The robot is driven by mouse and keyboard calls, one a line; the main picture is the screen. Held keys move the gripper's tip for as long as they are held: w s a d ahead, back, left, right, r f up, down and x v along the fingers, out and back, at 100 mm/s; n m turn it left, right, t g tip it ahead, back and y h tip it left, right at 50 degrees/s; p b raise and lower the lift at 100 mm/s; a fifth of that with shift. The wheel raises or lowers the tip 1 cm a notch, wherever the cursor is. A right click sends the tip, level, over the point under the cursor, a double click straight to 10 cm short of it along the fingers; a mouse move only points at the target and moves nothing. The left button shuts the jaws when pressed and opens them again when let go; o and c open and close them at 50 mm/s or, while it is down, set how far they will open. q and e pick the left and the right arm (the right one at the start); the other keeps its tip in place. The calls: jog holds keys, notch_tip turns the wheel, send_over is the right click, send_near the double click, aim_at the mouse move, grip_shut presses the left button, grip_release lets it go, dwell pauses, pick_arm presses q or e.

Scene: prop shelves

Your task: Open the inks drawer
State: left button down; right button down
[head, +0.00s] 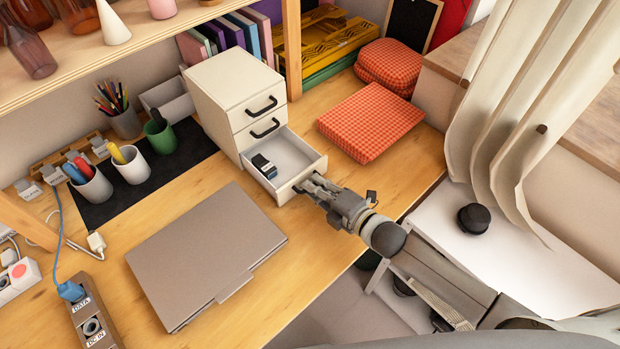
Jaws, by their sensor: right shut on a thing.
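A small white drawer unit (222,92) stands on the wooden desk, with black handles on its upper two drawers. Its bottom drawer (313,160) is pulled out, and a small dark-and-white item (264,167) lies inside it. No label naming the inks drawer is readable. My right gripper (306,187) is at the front of the open drawer, shut on its handle, which is mostly hidden by the fingers. My left gripper is not in view.
A closed grey laptop (206,254) lies on the desk left of my right arm. Pen cups (130,164) stand on a dark mat at left. A shelf (130,44) overhangs the back left.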

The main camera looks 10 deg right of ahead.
jog(key=shift+s+f, duration=0.1)
jog(key=shift+f, duration=0.05)
jog(key=c, duration=2)
grip_release()
jog(key=shift+c, duration=0.2)
jog(key=o, duration=0.5)
jog(key=shift+s+d, duration=0.2)
jog(key=shift+d, duration=0.05)
jog(key=shift+w+a, duration=0.1)
jog(key=v, duration=1.2)
jog(key=shift+r, duration=0.2)
